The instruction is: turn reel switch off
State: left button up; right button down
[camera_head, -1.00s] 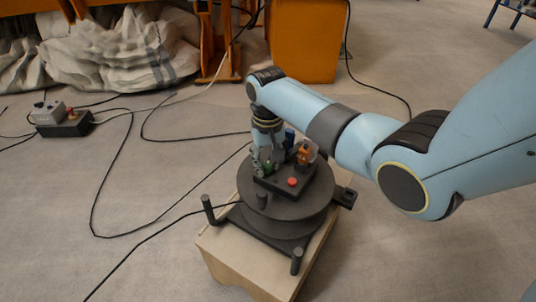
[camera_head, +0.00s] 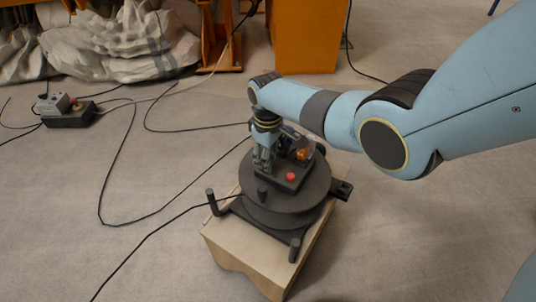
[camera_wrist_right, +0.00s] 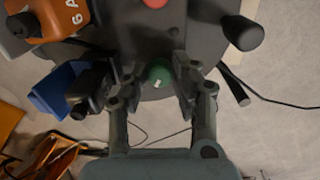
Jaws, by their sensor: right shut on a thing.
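The cable reel (camera_head: 318,190) is a dark round drum lying flat, with a dark control panel on top. A red button (camera_head: 290,176) sits on the panel, and it also shows at the top of the right wrist view (camera_wrist_right: 155,3). My right gripper (camera_head: 263,162) points down at the panel's left side. In the right wrist view its fingers (camera_wrist_right: 158,88) are closed around the round green switch (camera_wrist_right: 159,72), which has a small white mark. In the head view the gripper hides the switch. My left gripper is not in view.
The reel stands on a wooden box (camera_head: 240,255). An orange part (camera_head: 302,153) and a blue part (camera_wrist_right: 60,90) sit beside the gripper on the panel. Black cables cross the floor to a dark power box (camera_head: 70,117). Dark posts (camera_head: 212,202) rise at the reel's edge.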

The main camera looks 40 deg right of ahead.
jog(key=shift+a, duration=0.1)
dwell(0.3)
jog(key=c, duration=1.1)
grip_release()
jog(key=shift+o, duration=0.2)
jog(key=shift+r, duration=0.1)
notch_tip(320, 180, up, 12)
